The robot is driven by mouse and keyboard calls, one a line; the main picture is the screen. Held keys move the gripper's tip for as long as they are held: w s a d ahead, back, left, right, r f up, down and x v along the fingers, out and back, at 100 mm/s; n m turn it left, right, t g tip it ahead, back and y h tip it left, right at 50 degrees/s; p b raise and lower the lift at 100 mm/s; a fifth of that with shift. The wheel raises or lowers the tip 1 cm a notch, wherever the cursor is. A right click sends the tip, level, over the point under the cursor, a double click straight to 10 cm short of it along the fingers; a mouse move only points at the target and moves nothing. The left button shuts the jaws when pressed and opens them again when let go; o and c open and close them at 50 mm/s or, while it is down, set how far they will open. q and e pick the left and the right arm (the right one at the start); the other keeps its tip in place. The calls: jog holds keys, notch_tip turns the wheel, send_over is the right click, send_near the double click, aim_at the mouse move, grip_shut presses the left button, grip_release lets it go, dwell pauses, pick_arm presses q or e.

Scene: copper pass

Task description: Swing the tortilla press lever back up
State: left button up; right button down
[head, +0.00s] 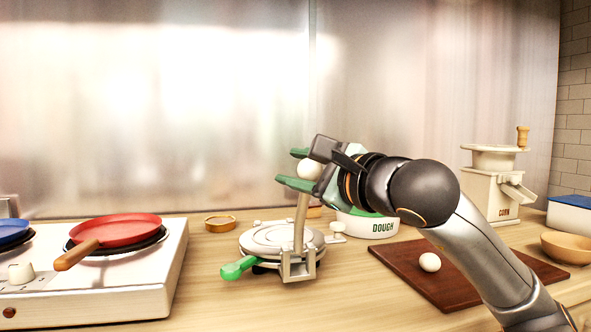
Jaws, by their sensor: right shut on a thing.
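The tortilla press (262,240) stands on the wooden counter near the middle of the head view, its round pale plates lying flat together. A green handle (238,268) sticks out at its front left. The tan press lever (300,222) stands nearly upright from the metal bracket at the press's front right, with a cream round knob (309,169) on top. My right gripper (297,169) reaches in from the right, its green fingers above and below the knob, shut on the lever there. Part of the knob is hidden by the gripper. My left gripper is out of view.
A white stove (110,295) with a red pan (115,228) stands left. A white DOUGH bowl (383,228) is behind my right arm. A dark board (390,262) with a white ball (430,262), a corn grinder (487,190) and a wooden bowl (568,247) are right.

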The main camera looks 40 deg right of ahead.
dwell(0.4)
jog(key=shift+c, duration=1.9)
grip_release()
jog(key=shift+s+r, duration=0.1)
pick_arm(q)
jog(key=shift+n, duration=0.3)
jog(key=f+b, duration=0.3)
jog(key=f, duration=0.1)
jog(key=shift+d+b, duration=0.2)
jog(key=shift+b, duration=0.2)
pick_arm(e)
jog(key=s+a, duration=0.1)
jog(key=s, duration=1.1)
jog(key=shift+s+a, duration=0.15)
jog(key=shift+s, duration=0.05)
